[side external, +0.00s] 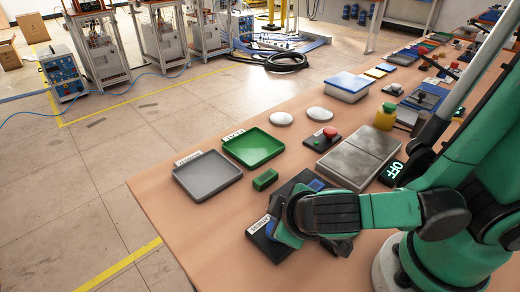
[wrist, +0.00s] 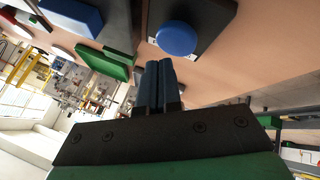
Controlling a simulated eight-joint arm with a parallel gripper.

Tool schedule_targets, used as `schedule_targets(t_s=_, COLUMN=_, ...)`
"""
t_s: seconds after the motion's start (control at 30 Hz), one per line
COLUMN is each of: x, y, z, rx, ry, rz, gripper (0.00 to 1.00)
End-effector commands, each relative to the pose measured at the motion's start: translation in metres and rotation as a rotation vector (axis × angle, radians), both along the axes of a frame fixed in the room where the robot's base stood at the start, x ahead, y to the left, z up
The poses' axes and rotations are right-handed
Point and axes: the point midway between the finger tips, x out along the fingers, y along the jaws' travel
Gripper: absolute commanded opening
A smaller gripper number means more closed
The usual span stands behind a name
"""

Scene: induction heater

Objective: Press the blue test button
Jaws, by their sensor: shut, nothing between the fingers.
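A round blue button (wrist: 177,38) sits on a dark box in the wrist view, just beyond and slightly right of my fingertips. My gripper (wrist: 158,70) is shut and empty, its two dark fingers side by side. A visible gap lies between the fingertips and the button in the picture; I cannot tell whether they touch. In the side external view, my gripper (side external: 285,232) is low over a dark labelled box (side external: 258,240) near the table's front edge and hides much of it.
A small green block (side external: 265,180), a green tray (side external: 253,147) and a grey tray (side external: 207,175) lie beyond the box. A metal plate (side external: 359,157), an OFF display (side external: 392,172) and a red button (side external: 330,132) are nearby. Bare table lies left of the box.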

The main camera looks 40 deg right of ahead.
Motion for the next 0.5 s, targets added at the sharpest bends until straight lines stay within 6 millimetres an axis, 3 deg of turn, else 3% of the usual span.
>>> schedule_targets(t_s=0.17, x=0.000, y=0.000, z=0.004, rx=0.000, ry=0.000, rz=0.000, gripper=0.00)
schedule_targets(t_s=0.5, x=0.000, y=0.000, z=0.035, rx=0.000, ry=0.000, rz=0.000, gripper=0.00)
